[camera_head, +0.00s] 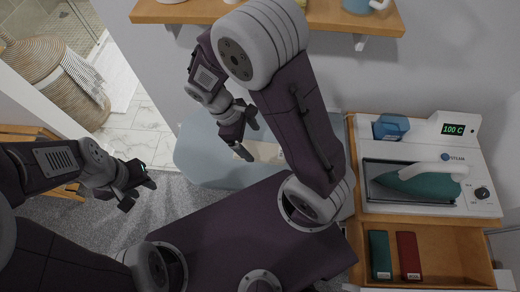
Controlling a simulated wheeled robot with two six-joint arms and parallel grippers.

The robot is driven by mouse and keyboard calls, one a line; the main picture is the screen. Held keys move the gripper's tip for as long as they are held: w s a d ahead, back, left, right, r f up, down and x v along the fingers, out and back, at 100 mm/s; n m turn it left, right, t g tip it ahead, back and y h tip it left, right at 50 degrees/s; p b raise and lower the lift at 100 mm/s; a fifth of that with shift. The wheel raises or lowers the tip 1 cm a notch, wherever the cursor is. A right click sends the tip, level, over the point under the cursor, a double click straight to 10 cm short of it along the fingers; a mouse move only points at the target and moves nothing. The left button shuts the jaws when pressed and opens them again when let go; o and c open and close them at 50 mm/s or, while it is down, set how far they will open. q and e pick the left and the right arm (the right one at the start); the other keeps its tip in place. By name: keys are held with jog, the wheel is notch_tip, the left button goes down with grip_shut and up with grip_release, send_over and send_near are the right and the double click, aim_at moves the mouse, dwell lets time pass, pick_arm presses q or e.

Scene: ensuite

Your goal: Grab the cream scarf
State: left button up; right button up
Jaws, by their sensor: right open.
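A cream piece of cloth (268,153), which looks like the scarf, lies flat on the pale blue-grey ironing board (198,160). Only part of it shows, as my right arm and gripper cover some of it. My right gripper (249,141) is open and empty, over the cloth's left end; I cannot tell whether it touches it. My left gripper (140,194) is open and empty, left of the board over the grey carpet.
A wooden cabinet on the right bears a steam iron (430,184) on its station and a blue container (391,127). Its open drawer holds a green box (380,255) and a red box (409,256). A wall shelf (340,14) hangs above. A woven basket (70,95) stands at upper left.

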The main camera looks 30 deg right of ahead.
aim_at(260, 150)
jog(key=shift+w+d+f, duration=0.15)
jog(key=shift+w+f, duration=0.2)
jog(key=shift+f, duration=0.4)
jog(key=x, duration=0.4)
jog(key=shift+s+d+f, duration=0.2)
jog(key=shift+s+d, duration=0.1)
jog(key=shift+s, duration=0.1)
jog(key=shift+w+f, duration=0.15)
jog(key=shift+f, duration=0.15)
jog(key=c, duration=1.5)
notch_tip(260, 150, up, 5)
jog(key=shift+f, duration=0.25)
jog(key=s+d+r, duration=0.2)
jog(key=d, duration=0.1)
jog(key=s+d+r, duration=0.2)
jog(key=d, duration=0.1)
jog(key=s+d+r, duration=0.2)
jog(key=d, duration=0.2)
jog(key=shift+s+r, duration=0.2)
jog(key=shift+r, duration=0.1)
